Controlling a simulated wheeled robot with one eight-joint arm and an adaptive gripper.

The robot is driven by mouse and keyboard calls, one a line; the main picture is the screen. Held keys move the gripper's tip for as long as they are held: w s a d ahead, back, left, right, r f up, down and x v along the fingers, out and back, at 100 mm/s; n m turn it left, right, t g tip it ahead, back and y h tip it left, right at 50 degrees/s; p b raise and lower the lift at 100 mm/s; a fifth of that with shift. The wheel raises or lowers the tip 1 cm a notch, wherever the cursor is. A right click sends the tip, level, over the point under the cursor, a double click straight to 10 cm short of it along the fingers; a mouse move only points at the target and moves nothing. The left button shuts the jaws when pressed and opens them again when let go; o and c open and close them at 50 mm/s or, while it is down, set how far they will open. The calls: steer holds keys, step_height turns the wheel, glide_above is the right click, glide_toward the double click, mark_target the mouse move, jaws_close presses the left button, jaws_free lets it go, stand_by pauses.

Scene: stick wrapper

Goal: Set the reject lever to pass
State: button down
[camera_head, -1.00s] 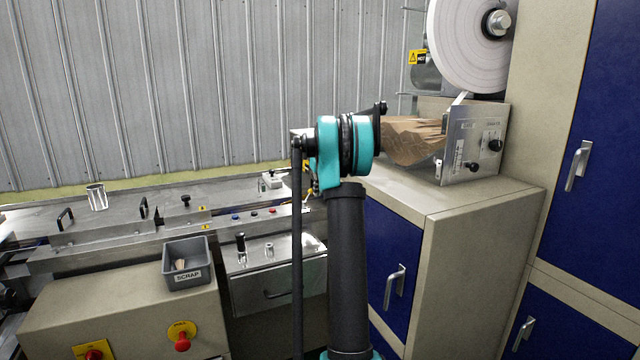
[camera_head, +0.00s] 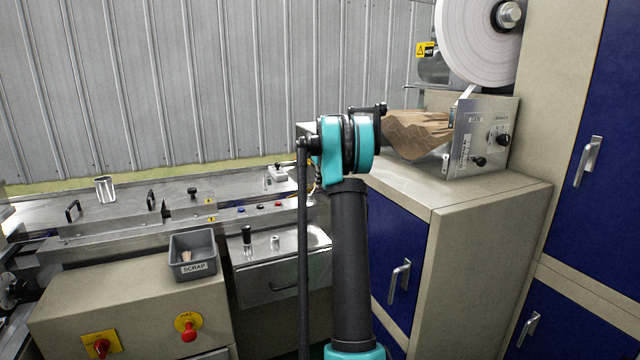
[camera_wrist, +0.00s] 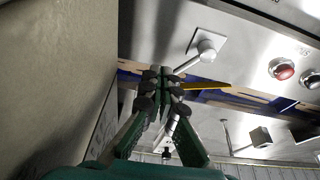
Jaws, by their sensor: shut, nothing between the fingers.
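In the wrist view, a pale lever with a rounded end (camera_wrist: 206,50) stands at a light square plate on a metal panel; it appears to be the reject lever. Its thin rod slants down-left toward my gripper (camera_wrist: 162,74). My gripper is shut and empty, its dark fingertips close to the rod's lower end; I cannot tell whether they touch. No pass marking or lever setting is readable. In the head view my arm hides the gripper, and I cannot make out the lever there.
A yellow strip (camera_wrist: 206,85) lies right of the fingertips. A red button (camera_wrist: 282,68) is on the panel. A beige surface (camera_wrist: 60,70) runs close along the left. In the head view, the scrap bin (camera_head: 193,258) and a beige cabinet (camera_head: 470,230) flank my arm.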

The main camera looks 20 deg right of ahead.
steer(key=shift+w+a, duration=0.25)
steer(key=shift+w, duration=0.15)
steer(key=shift+w+a, duration=0.1)
steer(key=shift+w, duration=0.05)
steer(key=shift+w+a+n+y, duration=0.2)
steer(key=shift+w+n+y, duration=0.1)
steer(key=shift+n, duration=0.5)
steer(key=shift+w+a, duration=0.3)
steer(key=shift+a, duration=0.2)
steer(key=shift+w+a, duration=0.3)
steer(key=shift+a, duration=0.2)
steer(key=shift+w+a+n, duration=0.1)
steer(key=shift+a+n, duration=0.05)
steer(key=shift+n, duration=0.25)
steer(key=a+n, duration=0.1)
steer(key=n, duration=0.1)
steer(key=a+n+y, duration=0.1)
steer(key=shift+w+n+g, duration=0.1)
steer(key=shift+n+g, duration=0.2)
steer(key=shift+n, duration=0.1)
steer(key=shift+a, duration=0.25)
steer(key=shift+s+d, duration=0.1)
steer(key=shift+s, duration=0.1)
